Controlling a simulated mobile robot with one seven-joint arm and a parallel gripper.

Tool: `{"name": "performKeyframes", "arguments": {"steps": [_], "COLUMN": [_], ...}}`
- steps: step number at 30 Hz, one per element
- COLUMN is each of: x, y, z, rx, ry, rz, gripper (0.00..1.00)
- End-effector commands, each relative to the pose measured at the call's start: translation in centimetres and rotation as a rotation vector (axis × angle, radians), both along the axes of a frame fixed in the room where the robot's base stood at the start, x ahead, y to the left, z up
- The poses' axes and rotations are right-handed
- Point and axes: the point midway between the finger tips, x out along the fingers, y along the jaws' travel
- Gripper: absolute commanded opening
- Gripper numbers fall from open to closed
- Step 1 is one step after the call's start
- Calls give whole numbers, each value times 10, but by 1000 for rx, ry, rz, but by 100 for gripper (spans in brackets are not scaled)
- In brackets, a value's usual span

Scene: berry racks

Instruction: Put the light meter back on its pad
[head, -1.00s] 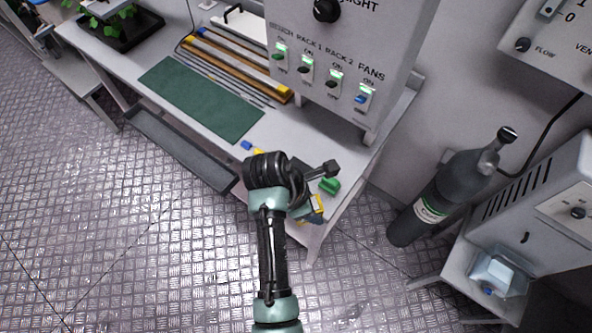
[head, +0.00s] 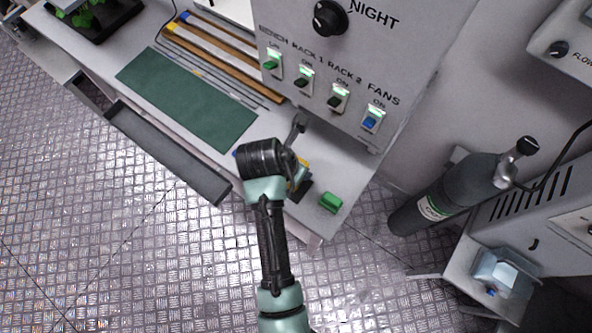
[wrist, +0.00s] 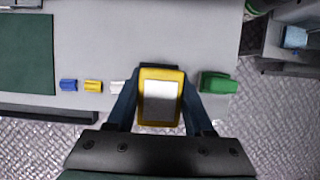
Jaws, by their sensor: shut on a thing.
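The light meter, a yellow-framed block with a pale grey face (wrist: 160,98), is between the two fingers of my gripper (wrist: 159,82) in the wrist view. The fingers are shut on its sides. In the head view my gripper (head: 299,178) is over the right end of the bench, mostly hidden behind my wrist, and only a bit of the meter's yellow shows. I cannot tell from these views whether the meter touches the bench. A green mat (head: 187,98) lies on the bench to the left; I see no other pad clearly.
A green block (wrist: 217,83) lies just right of the meter. Blue (wrist: 69,85), yellow (wrist: 93,86) and white (wrist: 117,87) blocks lie left. The switch panel (head: 330,75) stands behind. A dark gas cylinder (head: 450,195) stands right of the bench (head: 350,165).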

Motion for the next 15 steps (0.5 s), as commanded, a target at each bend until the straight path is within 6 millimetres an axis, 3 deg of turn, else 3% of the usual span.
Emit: {"name": "performKeyframes", "arguments": {"steps": [10,15], "x": [0,1], "y": [0,0], "z": [-42,-48], "rx": [0,0], "ry": [0,-3], "rz": [-1,-1], "gripper": [0,0]}}
